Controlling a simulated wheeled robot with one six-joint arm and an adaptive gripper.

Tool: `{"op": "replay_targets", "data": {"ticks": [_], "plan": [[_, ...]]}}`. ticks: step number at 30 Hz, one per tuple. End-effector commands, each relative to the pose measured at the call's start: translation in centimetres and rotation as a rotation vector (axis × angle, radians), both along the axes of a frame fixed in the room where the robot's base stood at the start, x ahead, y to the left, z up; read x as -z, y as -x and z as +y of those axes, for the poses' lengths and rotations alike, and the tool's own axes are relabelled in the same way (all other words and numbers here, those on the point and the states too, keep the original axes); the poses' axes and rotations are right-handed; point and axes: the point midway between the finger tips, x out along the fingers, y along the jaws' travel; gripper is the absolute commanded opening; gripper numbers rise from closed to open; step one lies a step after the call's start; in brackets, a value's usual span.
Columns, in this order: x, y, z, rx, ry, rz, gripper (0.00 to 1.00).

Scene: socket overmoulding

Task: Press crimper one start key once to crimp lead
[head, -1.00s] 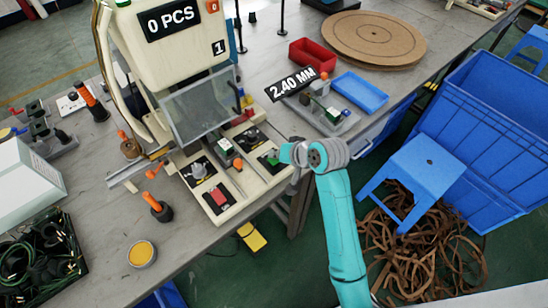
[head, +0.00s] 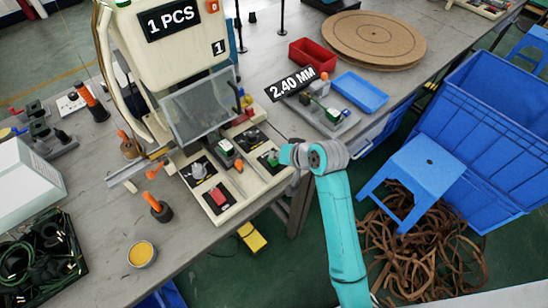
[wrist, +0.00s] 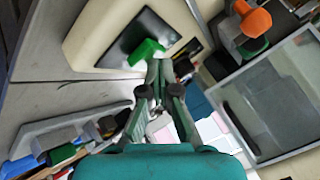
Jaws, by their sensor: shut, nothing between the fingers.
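Crimper one (head: 165,60) is the cream machine on the bench, marked 1, with its display (head: 168,22) reading 1 PCS. Its green start key (head: 272,157) sits on a dark pad at the right end of its base. The key also shows in the wrist view (wrist: 147,52), just beyond my fingertips. My gripper (wrist: 160,68) is shut and empty, its fingertips close beside the key. I cannot tell whether they touch it. In the head view my gripper (head: 284,155) partly covers the key's pad. No lead can be clearly made out in the crimper.
A red switch (head: 218,197) and a clear guard (head: 200,105) are on the crimper. A grey gauge fixture (head: 340,125) labelled 2.40 MM, a blue tray (head: 360,92) and a red bin (head: 310,55) stand to the right. A blue stool (head: 415,170) stands on the floor.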

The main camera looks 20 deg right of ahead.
Motion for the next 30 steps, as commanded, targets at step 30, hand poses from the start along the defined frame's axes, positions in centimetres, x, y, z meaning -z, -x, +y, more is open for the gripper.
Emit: {"op": "replay_targets", "data": {"ticks": [30], "plan": [[-3.6, 0.0, 0.0, -0.001, 0.001, -0.002, 0.00]]}}
